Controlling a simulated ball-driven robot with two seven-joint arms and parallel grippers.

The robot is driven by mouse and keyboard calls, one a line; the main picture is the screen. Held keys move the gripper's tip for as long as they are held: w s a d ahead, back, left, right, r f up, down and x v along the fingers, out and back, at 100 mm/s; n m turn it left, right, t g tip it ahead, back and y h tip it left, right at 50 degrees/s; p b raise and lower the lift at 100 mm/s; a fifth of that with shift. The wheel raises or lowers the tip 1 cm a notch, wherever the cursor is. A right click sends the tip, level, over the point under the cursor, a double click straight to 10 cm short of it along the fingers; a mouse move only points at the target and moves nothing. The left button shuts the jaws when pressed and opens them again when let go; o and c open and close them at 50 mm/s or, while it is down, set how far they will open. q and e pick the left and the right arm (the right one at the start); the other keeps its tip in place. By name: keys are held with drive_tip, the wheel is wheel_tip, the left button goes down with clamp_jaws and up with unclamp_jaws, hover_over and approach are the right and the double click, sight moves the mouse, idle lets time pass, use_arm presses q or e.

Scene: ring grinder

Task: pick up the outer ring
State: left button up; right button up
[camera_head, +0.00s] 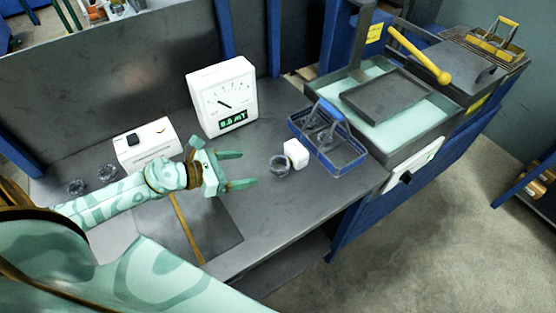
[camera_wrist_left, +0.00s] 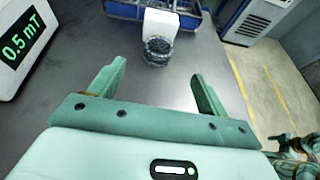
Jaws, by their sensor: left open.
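A dark ring (camera_head: 280,166) lies on the grey bench, touching or close beside a small white block (camera_head: 295,154). The ring also shows in the left wrist view (camera_wrist_left: 157,52), ahead of the fingers, with the white block (camera_wrist_left: 162,22) behind it. Two more dark rings lie at the bench's left end, one nearer the edge (camera_head: 76,187) and one beside it (camera_head: 107,174). I cannot tell from looks which is the outer ring. My left gripper (camera_head: 247,168) is open and empty, its fingers pointing at the ring by the block, short of it.
A meter reading 0.5 mT (camera_head: 223,97) and a white box (camera_head: 147,144) stand behind my left arm. A blue wire basket (camera_head: 343,166) stands right of the ring. A machine with a tray (camera_head: 430,122) is beyond it. The bench in front of the ring is clear.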

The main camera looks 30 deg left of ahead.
sight(287, 162)
use_arm(q)
drive_tip(key=x, duration=1.2)
drive_tip(key=shift+w+d+f+b, duration=0.15)
drive_tip(key=shift+w+f+b, duration=0.05)
drive_tip(key=shift+f+b, duration=0.2)
drive_tip(key=c, duration=1.2)
